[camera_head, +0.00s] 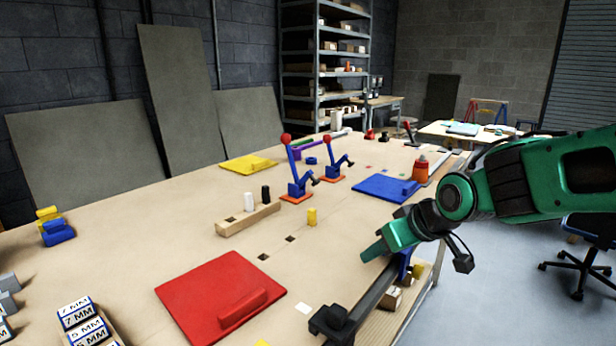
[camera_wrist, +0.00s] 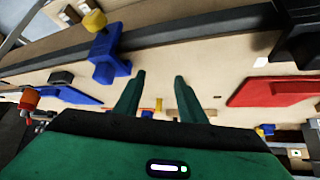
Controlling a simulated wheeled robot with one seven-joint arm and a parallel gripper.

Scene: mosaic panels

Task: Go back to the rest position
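My gripper (camera_head: 376,251) is green and hangs over the near right edge of the workbench (camera_head: 140,215), above a dark rail. In the wrist view my gripper (camera_wrist: 160,92) shows two green fingers spread apart with nothing between them. My green and black arm reaches in from the right of the head view.
A red panel (camera_head: 220,300), a blue panel (camera_head: 387,188) and a yellow panel (camera_head: 247,164) lie on the bench. A wooden block (camera_head: 248,220) holds a white and a black peg. A yellow peg (camera_head: 312,217) stands nearby. Two blue toggle clamps (camera_head: 297,180) (camera_head: 333,168) stand behind.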

